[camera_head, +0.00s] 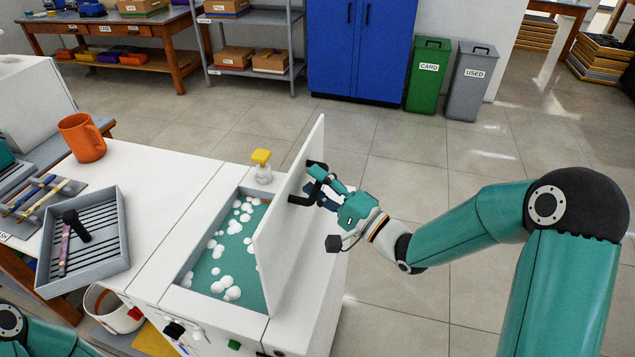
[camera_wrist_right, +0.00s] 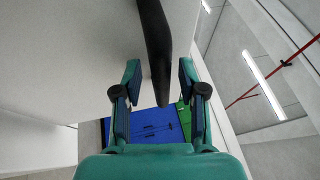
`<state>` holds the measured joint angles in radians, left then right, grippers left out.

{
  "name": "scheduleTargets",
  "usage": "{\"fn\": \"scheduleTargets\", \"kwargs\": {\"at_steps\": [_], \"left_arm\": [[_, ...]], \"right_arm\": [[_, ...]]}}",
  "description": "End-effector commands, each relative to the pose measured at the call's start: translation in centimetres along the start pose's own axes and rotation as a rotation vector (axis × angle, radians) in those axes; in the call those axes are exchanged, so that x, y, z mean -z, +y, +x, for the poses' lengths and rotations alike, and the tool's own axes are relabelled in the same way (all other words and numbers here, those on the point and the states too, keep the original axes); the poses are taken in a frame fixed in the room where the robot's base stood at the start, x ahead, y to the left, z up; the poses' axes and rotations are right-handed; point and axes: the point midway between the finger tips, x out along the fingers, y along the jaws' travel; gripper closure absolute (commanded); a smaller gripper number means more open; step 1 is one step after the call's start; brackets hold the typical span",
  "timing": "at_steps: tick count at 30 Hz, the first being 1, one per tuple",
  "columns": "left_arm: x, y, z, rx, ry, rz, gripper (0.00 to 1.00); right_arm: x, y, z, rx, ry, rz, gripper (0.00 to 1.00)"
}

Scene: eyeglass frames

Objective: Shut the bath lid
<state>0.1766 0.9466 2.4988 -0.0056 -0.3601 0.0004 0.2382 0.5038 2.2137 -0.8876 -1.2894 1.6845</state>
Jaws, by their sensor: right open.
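The bath (camera_head: 205,273) is a tank sunk in the white bench, with teal liquid and white foam blobs in it. Its white lid (camera_head: 290,215) stands upright along the bath's right edge, so the bath is uncovered. A black handle (camera_head: 316,168) sticks out of the lid's right face. My right gripper (camera_head: 326,190) is at this handle, to the right of the lid. In the right wrist view the open fingers (camera_wrist_right: 158,80) stand on either side of the dark handle bar (camera_wrist_right: 155,45), with gaps visible. My left gripper is out of view.
A yellow-topped bottle (camera_head: 262,168) stands behind the bath. A grey slotted tray (camera_head: 100,250) and an orange mug (camera_head: 82,138) are on the left. A blue cabinet (camera_head: 358,45) and green bin (camera_head: 428,75) stand far back. Floor is clear right of the bench.

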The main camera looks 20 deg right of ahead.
Motion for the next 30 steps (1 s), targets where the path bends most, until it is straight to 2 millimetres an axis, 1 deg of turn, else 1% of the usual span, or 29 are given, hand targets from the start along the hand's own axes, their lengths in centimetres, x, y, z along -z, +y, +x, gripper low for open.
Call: {"fn": "scheduleTargets", "kwargs": {"at_steps": [1, 6, 8, 21, 30], "left_arm": [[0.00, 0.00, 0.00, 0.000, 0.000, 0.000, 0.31], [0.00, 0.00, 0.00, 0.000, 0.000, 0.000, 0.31], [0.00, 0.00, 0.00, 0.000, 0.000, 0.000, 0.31], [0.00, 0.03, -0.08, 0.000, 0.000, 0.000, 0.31], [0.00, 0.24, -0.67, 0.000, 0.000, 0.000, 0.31]], "right_arm": [[0.01, 0.00, -0.02, 0.000, 0.000, 0.000, 0.62], [0.02, -0.02, -0.05, 0.000, 0.000, 0.000, 0.90], [0.02, 0.00, -0.05, 0.000, 0.000, 0.000, 1.00], [-0.03, 0.08, -0.03, -0.008, 0.001, -0.001, 1.00], [-0.32, -0.04, 0.63, -0.049, 0.007, -0.018, 1.00]]}}
